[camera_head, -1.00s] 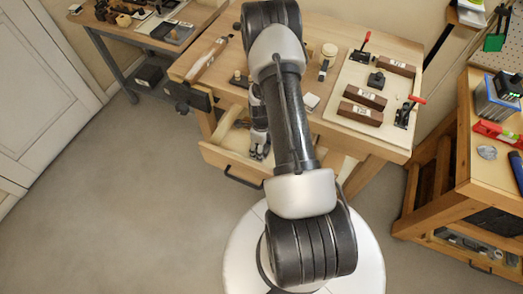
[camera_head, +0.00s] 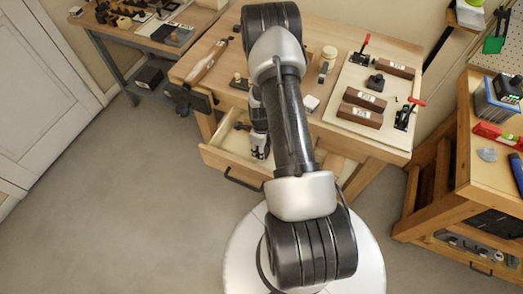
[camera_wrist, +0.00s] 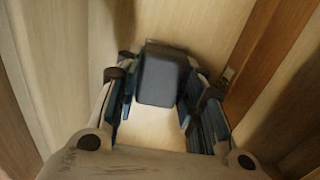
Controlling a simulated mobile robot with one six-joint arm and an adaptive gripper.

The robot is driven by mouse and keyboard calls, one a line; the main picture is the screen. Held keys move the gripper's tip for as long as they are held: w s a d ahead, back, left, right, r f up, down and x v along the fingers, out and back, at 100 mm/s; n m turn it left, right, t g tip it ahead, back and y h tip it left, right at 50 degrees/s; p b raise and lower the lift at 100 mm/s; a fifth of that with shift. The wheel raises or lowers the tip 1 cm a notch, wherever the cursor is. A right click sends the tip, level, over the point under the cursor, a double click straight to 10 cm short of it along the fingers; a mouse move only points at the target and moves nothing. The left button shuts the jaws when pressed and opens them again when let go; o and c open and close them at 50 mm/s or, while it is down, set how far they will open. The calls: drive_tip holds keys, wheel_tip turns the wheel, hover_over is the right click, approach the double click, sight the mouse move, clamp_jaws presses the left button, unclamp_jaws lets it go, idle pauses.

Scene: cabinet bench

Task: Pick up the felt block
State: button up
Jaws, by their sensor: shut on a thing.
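The felt block is a dark grey, box-shaped block (camera_wrist: 163,76) in the middle of the wrist view. My gripper (camera_wrist: 158,98) is shut on it, with a blue-padded finger along each side. In the head view my gripper (camera_head: 260,152) points down at the open drawer (camera_head: 222,160) of the wooden bench. The block cannot be made out there. The wrist view shows pale wood behind the block, but I cannot tell whether the block touches it.
A dark item with a brown part (camera_head: 242,126) lies in the drawer left of my gripper. Drawer walls stand close around the gripper. The bench top holds a pale board (camera_head: 345,84) with brown blocks and red-handled clamps. The floor at left is clear.

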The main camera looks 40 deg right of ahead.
drive_tip(key=shift+r, duration=0.1)
wheel_tip(320, 180, up, 20)
drive_tip(key=p, duration=0.6)
drive_tip(key=o, duration=0.5)
drive_tip(key=c, duration=0.4)
